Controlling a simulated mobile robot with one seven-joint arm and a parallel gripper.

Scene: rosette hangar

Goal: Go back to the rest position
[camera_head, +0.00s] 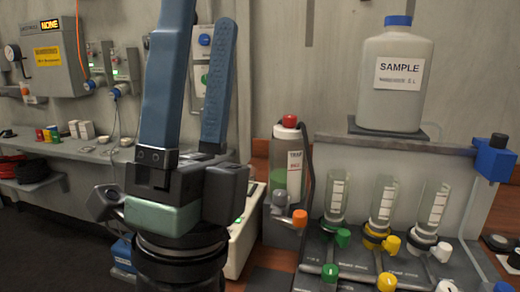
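My gripper (203,18) stands upright in the left-centre of the head view. Its two long blue fingers point up and are spread apart, with the wall showing between them. Nothing is held in it. The tip of the left finger runs out of the top of the picture. The dark wrist below it hides part of the bench and of a pale box (244,235) behind it.
A SAMPLE bottle (395,110) with a blue cap stands on a raised shelf (330,148) at right. Below are clear tubes (383,197) and coloured valves (331,272). A red-capped bottle (287,165) stands nearby. A left-hand bench (75,150) holds small coloured items.

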